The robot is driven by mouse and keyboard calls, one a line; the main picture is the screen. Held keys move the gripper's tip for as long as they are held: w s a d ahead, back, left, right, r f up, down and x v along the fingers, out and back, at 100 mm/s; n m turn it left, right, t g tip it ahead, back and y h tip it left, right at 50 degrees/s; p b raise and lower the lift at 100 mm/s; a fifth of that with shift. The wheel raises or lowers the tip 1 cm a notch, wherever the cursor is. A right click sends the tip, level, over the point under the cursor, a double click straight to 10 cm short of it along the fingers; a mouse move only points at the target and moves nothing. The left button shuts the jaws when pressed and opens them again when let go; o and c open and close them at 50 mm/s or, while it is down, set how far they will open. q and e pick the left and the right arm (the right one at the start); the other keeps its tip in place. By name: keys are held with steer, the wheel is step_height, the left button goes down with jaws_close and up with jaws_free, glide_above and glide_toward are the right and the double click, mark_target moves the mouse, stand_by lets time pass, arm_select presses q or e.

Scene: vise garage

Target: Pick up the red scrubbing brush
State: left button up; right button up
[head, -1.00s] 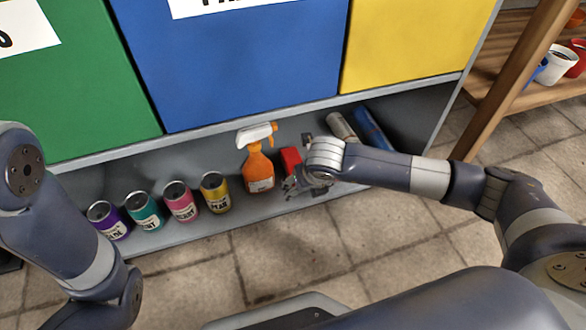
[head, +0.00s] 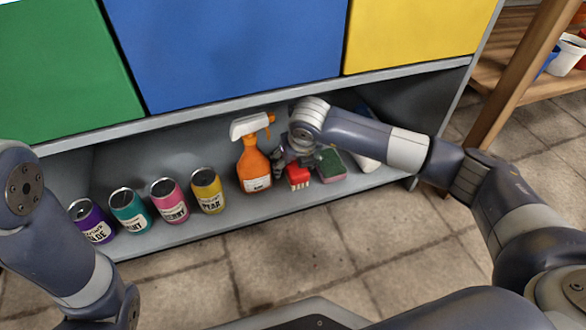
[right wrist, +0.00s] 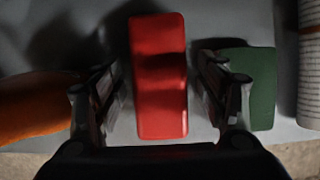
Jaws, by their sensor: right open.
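The red scrubbing brush (head: 298,177) lies on the grey lower shelf, between the orange spray bottle and a green sponge. In the right wrist view the red brush (right wrist: 158,75) lies lengthwise between the two fingers of my right gripper (right wrist: 160,100). The fingers are open, one on each side of the brush, with a gap visible on both sides. In the head view my right gripper (head: 297,155) is over the back part of the brush and hides it. My left arm shows at the left edge, but its gripper is out of view.
The orange spray bottle (head: 253,165) stands close left of the brush. The green sponge (head: 331,164) lies close right and also shows in the right wrist view (right wrist: 250,85). Several cans, such as the yellow one (head: 207,190), stand farther left. Coloured bins (head: 230,50) sit above the shelf.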

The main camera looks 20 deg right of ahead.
steer(key=shift+f, duration=0.2)
stand_by(0.6)
steer(key=c, duration=1.2)
